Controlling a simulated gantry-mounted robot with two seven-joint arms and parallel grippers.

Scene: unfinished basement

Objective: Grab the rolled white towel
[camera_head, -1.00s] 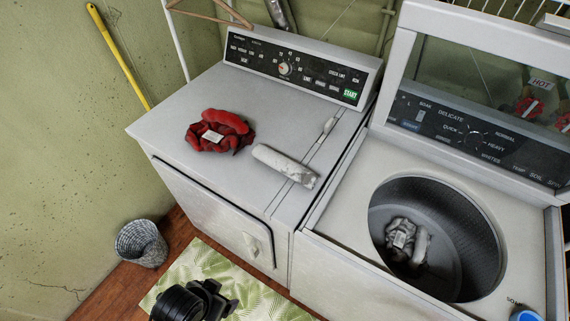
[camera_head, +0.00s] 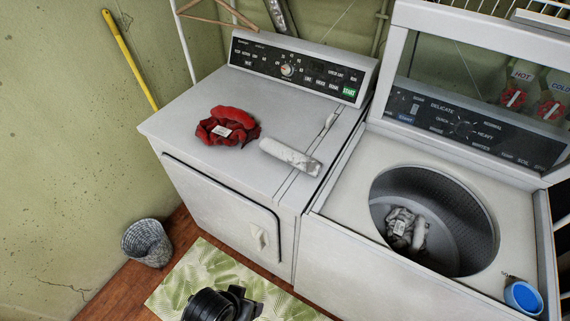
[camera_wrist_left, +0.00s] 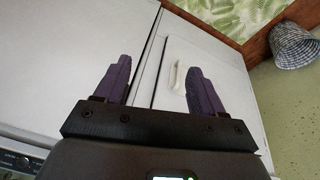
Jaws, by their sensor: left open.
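The rolled white towel (camera_head: 290,157) lies on top of the white dryer (camera_head: 185,120), toward its front right. It is a pale roll set at a slant, apart from the red cloth to its left. My left gripper (camera_wrist_left: 158,66) shows in the left wrist view with two purple fingers spread apart and nothing between them. The dryer's front door is seen beyond the fingers, and the towel is not in that view. In the head view, a black part of my arm (camera_head: 215,305) shows low at the bottom, in front of the dryer and well below the towel. My right gripper is not in view.
A crumpled red cloth (camera_head: 228,127) lies left of the towel. The open washer (camera_head: 345,190) at right holds a grey cloth bundle (camera_head: 405,230) in its drum. A blue cap (camera_head: 523,296) sits at its front corner. A wicker basket (camera_head: 147,243) and leafy rug (camera_head: 190,275) are on the floor.

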